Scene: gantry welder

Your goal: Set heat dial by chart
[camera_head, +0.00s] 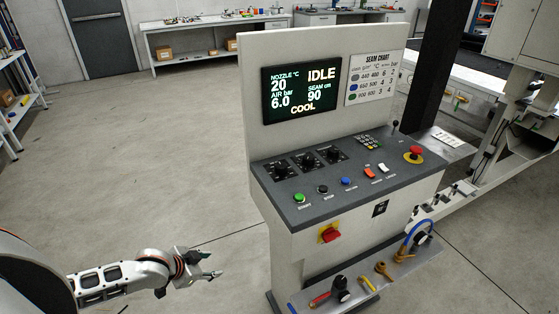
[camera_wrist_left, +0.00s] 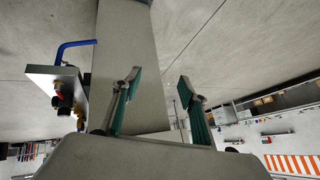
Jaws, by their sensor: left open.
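The grey control console (camera_head: 345,187) stands in the middle of the head view. Three black dials (camera_head: 308,159) sit in a row on its sloped panel; their labels are too small to read, so I cannot tell which sets heat. The seam chart (camera_head: 374,77) is on the upright back panel, with grey, blue and green rows. The display (camera_head: 301,88) beside it reads IDLE, nozzle 20 °C, air 6.0 bar, seam 90 cm, COOL. My left gripper (camera_head: 212,264) is open and empty, well left of the console and apart from it. It also shows open in the left wrist view (camera_wrist_left: 159,82). My right gripper is out of view.
A red-and-yellow switch (camera_head: 330,234) is on the front. Floor left of the console is clear.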

